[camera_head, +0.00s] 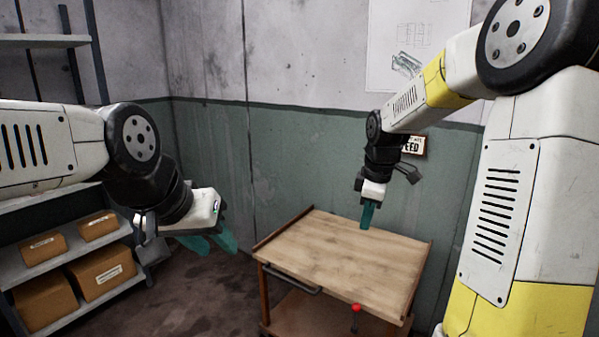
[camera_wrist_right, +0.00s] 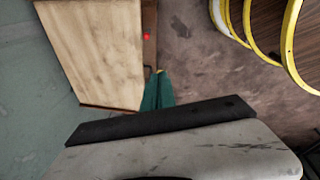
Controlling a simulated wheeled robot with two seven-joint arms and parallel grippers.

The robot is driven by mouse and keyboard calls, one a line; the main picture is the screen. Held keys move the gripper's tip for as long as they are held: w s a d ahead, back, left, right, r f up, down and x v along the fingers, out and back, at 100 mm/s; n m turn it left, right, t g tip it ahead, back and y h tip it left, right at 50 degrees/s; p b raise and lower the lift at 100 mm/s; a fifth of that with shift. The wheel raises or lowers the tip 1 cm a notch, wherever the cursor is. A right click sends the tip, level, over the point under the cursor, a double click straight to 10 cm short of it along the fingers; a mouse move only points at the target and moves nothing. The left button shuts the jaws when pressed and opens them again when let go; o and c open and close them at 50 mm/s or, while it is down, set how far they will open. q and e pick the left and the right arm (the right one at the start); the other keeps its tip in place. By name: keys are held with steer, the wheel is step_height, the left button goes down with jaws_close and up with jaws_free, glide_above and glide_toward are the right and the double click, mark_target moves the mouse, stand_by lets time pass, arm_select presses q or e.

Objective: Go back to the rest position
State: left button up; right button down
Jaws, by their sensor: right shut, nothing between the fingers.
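My right gripper (camera_head: 367,216) points down in front of the green wall, over the back part of the wooden-topped cart (camera_head: 340,254) in the head view. Its teal fingers are together and empty. They also show in the right wrist view (camera_wrist_right: 158,92), beside the edge of the cart top (camera_wrist_right: 92,50). My left gripper (camera_head: 208,243) is at the left, in front of the shelf and apart from the cart. Its two teal fingers are spread, with nothing seen between them.
A grey shelf (camera_head: 125,285) with several cardboard boxes (camera_head: 102,270) stands at the left. A red knob (camera_head: 356,308) sits at the cart's front; it also shows in the right wrist view (camera_wrist_right: 146,36). The cart top is bare. Yellow curved bands (camera_wrist_right: 290,40) show at the wrist view's upper right.

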steer(key=s+a+r+m+t, duration=0.1)
steer(key=s+r+m, duration=0.3)
steer(key=s, duration=0.7)
steer(key=s+a+r+m+t+y, duration=0.1)
steer(key=s+r+m+t, duration=0.2)
steer(key=s+m, duration=0.6)
steer(key=shift+s+a+r+m+y, duration=0.3)
steer(key=shift+s+r, duration=0.2)
steer(key=shift+s, duration=0.45)
